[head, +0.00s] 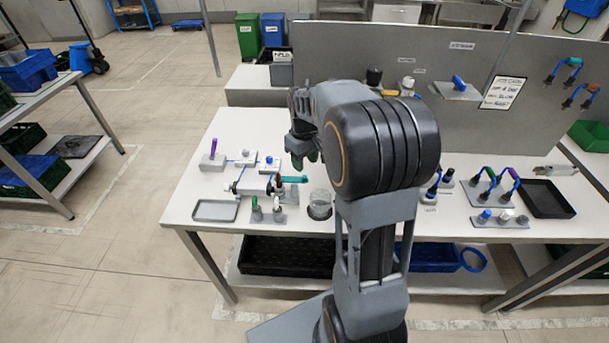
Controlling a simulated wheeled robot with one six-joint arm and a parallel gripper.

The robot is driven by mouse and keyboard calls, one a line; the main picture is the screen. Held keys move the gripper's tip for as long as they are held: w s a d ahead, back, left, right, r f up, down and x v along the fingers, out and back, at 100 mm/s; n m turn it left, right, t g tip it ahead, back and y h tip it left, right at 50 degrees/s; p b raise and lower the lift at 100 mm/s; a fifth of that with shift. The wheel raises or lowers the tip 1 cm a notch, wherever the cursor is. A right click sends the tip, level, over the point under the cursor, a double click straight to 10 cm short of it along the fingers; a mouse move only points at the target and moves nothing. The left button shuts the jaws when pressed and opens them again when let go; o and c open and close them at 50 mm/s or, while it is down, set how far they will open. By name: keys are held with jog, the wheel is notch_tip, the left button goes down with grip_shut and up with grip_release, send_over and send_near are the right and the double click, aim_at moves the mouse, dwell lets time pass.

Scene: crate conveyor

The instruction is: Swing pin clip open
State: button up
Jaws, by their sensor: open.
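My gripper (303,158) is above the left part of the white table, pointing down. It is open, and nothing shows between its fingers. Below and left of it stands a grey fixture (256,184) with blue rods and a teal-handled part (291,179) at its right end. The gripper appears close above the teal handle, but I cannot tell the gap. The pin clip is too small to make out with certainty on this fixture, so I cannot tell how it stands. My arm hides the middle of the table.
A grey block with a purple lever (213,158), an empty grey tray (214,210), small green-topped parts (267,209) and a clear cup (320,204) surround the fixture. Blue and purple hoses (495,186) and a black tray (547,198) lie right. A grey panel (340,55) rises behind.

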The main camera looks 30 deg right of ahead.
aim_at(305, 176)
jog(key=shift+f, duration=3.15)
grip_shut()
